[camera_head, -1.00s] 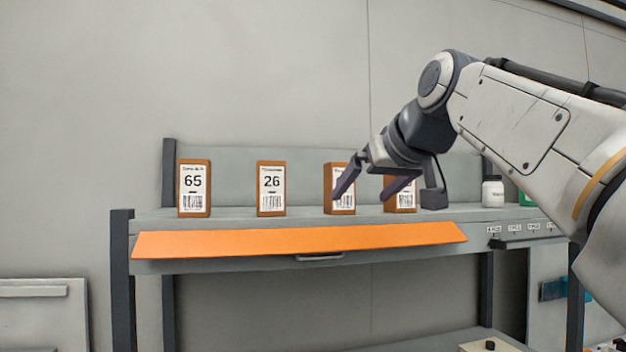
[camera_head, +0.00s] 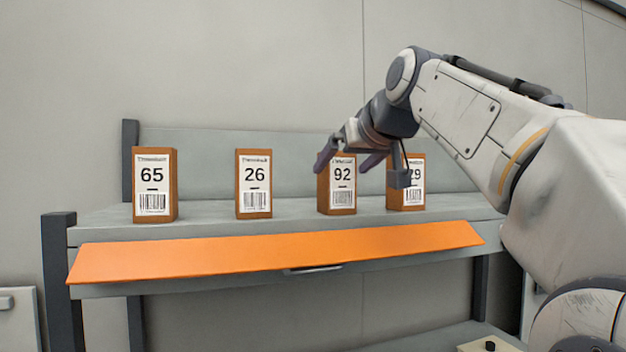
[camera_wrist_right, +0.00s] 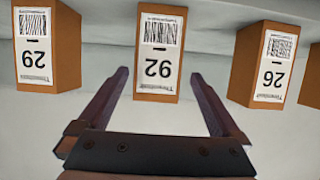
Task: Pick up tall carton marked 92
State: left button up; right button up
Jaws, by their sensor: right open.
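The tall carton marked 92 (camera_head: 342,190) is brown with a white label and barcode, and stands upright on the grey shelf (camera_head: 208,212). My right gripper (camera_head: 344,163) is open and empty, in front of the carton's upper part in the head view. In the right wrist view the carton marked 92 (camera_wrist_right: 160,50) appears upside down, centred ahead of the gap between the fingertips of my right gripper (camera_wrist_right: 158,76). No contact with it shows. My left gripper is not in view.
Similar cartons marked 65 (camera_head: 153,185) and 26 (camera_head: 254,185) stand to the left. One marked 29 (camera_wrist_right: 45,48), partly hidden by my gripper in the head view (camera_head: 413,187), is close on the right. An orange strip (camera_head: 270,252) runs along the shelf front.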

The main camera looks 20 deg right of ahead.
aim_at(342, 169)
jog(key=p+x, duration=0.2)
jog(key=x, duration=0.3)
jog(key=shift+d, duration=0.1)
jog(key=shift+w+f, duration=0.15)
jog(key=shift+w, duration=0.1)
jog(key=c, duration=1.3)
jog(key=shift+s, duration=0.1)
grip_shut()
